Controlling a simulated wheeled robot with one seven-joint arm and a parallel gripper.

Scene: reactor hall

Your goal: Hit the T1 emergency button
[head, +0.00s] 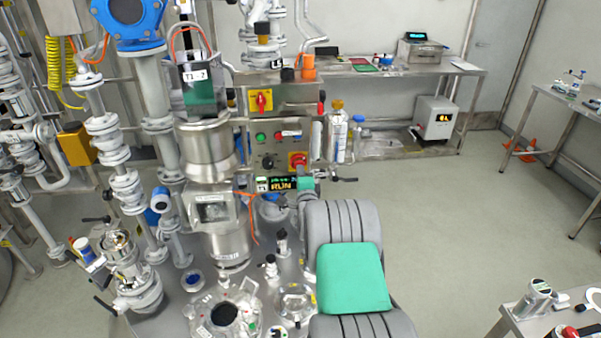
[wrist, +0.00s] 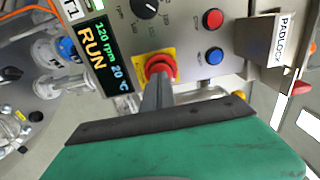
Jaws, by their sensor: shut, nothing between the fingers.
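The T1 emergency button is a red mushroom head on a yellow square. It shows in the head view (head: 298,159) at the lower right of a steel control panel and in the wrist view (wrist: 160,64) near the centre. My gripper (wrist: 157,86) is shut and empty. Its grey fingertips point at the red head and overlap its near edge in the wrist view; I cannot tell whether they touch it. A display (wrist: 98,57) beside the button reads RUN, 120 rpm, 20 °C.
The panel also carries a black knob (wrist: 145,8), a red button (wrist: 213,19) and a blue button (wrist: 214,56). A box labelled PADLOCK (wrist: 272,42) juts out beside them. Pipes and a steel vessel (head: 208,150) stand left of the panel. Open floor (head: 450,200) lies to the right.

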